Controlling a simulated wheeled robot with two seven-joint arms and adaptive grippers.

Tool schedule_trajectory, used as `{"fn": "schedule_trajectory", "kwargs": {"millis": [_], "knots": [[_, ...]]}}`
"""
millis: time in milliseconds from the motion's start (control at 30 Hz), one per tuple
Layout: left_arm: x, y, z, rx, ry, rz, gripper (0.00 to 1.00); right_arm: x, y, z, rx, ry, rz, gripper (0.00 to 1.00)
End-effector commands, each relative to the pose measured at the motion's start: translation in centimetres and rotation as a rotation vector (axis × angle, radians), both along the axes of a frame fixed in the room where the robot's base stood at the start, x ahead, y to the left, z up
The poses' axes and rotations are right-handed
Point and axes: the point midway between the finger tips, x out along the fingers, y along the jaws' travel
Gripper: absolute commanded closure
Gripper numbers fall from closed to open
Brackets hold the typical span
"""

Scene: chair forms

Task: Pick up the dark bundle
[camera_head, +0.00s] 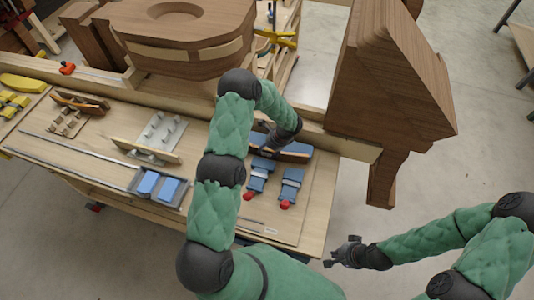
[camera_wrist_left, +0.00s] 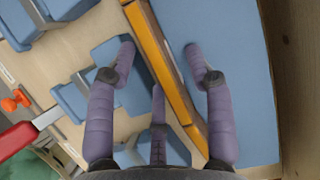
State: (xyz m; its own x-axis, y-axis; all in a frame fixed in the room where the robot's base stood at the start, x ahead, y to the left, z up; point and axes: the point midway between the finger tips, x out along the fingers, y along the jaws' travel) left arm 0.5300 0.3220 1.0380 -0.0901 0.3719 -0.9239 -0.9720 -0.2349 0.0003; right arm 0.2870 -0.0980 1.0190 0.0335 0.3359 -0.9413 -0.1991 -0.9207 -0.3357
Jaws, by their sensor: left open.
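I cannot make out a dark bundle for certain in either view. In the head view my left gripper (camera_head: 268,143) is low over the back right of the workbench, largely hidden by its own wrist. A brown, dark-topped wooden piece (camera_head: 295,153) lies right beside it. In the left wrist view my left gripper (camera_wrist_left: 160,65) is open, with purple fingers and nothing seen gripped. Between its fingers runs an orange-brown wooden edge (camera_wrist_left: 160,55) beside a broad blue surface (camera_wrist_left: 235,60). My right gripper (camera_head: 345,253) hangs over the floor right of the bench; its fingers are too small to judge.
Two blue clamps with red ends (camera_head: 290,188) lie just in front of the left gripper. A tray with blue blocks (camera_head: 158,187) and a pegged board (camera_head: 163,133) lie further left. Large wooden chair forms (camera_head: 390,75) stand behind.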

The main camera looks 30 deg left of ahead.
Motion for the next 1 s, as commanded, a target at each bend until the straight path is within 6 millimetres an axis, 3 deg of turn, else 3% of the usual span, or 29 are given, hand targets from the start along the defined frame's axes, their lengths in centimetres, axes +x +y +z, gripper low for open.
{"fn": "schedule_trajectory", "kwargs": {"millis": [733,900,933,1000], "knots": [[0.01,-0.01,-0.26,0.000,0.000,0.000,0.47,0.00,0.00,-0.59,0.000,0.000,0.000,1.00],[0.00,-0.01,-0.27,0.000,0.000,0.000,0.95,0.01,0.00,-0.60,0.000,0.000,0.000,1.00],[0.00,-0.01,-0.27,0.000,0.000,0.000,1.00,0.01,0.00,-0.60,0.000,0.000,0.000,1.00],[-0.01,0.00,-0.28,0.000,0.000,0.000,1.00,0.01,0.00,-0.60,0.000,0.000,0.000,1.00]]}}
